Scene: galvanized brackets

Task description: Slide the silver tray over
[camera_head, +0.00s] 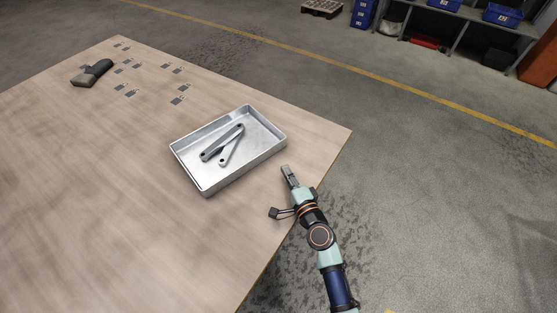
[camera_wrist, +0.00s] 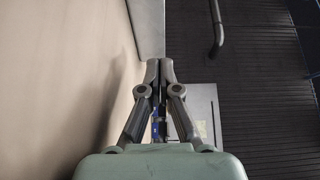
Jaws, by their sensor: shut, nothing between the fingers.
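The silver tray (camera_head: 245,172) is a shallow rectangular metal pan lying flat on the wooden table near its right edge in the head view. Two grey metal brackets (camera_head: 232,146) lie inside it, one across the other. My gripper (camera_head: 286,170) is low by the table's right edge, just right of the tray's near long side. Its fingers are closed together and empty, and they also show in the wrist view (camera_wrist: 159,66). A grey strip (camera_wrist: 148,28) ahead of the fingertips there looks like the tray's wall. I cannot tell whether the fingers touch it.
The wooden table (camera_head: 130,190) is clear left of and in front of the tray. The table's right edge is close to the tray; open floor lies beyond.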

